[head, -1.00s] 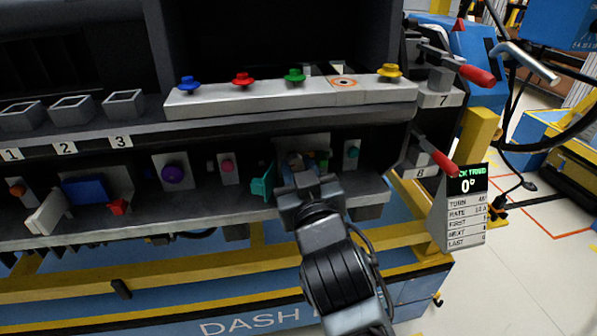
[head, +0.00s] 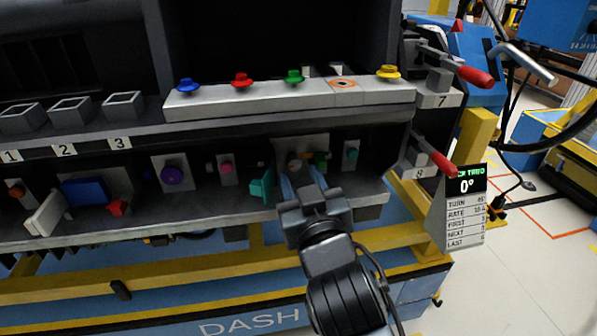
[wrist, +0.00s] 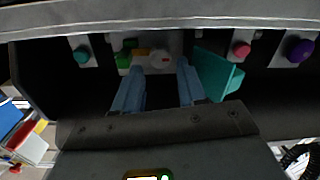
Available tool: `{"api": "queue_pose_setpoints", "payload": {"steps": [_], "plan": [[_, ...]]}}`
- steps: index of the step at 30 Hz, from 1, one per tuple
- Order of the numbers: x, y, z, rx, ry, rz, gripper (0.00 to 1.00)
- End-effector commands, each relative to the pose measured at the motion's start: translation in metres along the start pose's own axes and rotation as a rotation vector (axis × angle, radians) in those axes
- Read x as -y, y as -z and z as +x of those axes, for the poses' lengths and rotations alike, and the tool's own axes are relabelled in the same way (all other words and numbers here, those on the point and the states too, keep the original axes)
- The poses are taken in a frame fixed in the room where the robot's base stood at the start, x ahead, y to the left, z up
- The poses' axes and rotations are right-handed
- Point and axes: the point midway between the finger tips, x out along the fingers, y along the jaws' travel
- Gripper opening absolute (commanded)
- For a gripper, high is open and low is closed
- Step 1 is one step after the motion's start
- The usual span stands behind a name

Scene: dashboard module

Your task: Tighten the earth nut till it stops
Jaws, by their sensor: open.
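A pale plate (head: 318,143) in the lower bay carries a small pale round part with a red mark (wrist: 160,60), which looks like the earth nut. Green (wrist: 130,44) and orange (wrist: 140,55) parts sit beside it. My gripper (head: 301,176) is open and empty in front of the plate. In the wrist view its two blue-grey fingers (wrist: 160,68) stand apart, with the round part seen between and beyond their tips. In the head view the fingers partly hide the plate, and I cannot tell the nut's exact shape or turn.
A teal lever (head: 262,186) stands close left of my fingers. A teal knob (head: 351,150) is to the right, pink (head: 226,166) and purple (head: 173,176) knobs to the left. The shelf lip runs overhead. A display (head: 466,186) reads 0°.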

Motion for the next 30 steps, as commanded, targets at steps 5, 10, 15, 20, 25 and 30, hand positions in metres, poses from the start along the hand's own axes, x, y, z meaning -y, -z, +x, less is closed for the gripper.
{"api": "queue_pose_setpoints", "payload": {"steps": [5,10,15,20,25,30], "plan": [[0.000,-0.001,-0.030,0.002,0.001,0.001,0.41],[0.000,-0.001,-0.045,0.002,0.000,0.001,0.41],[0.000,-0.001,-0.049,0.001,0.000,0.001,0.41],[0.000,-0.001,-0.049,0.001,0.000,0.001,0.41],[0.000,-0.001,-0.049,0.001,0.000,0.001,0.41],[-0.007,-0.012,-0.062,0.018,-0.003,0.006,0.41]]}}
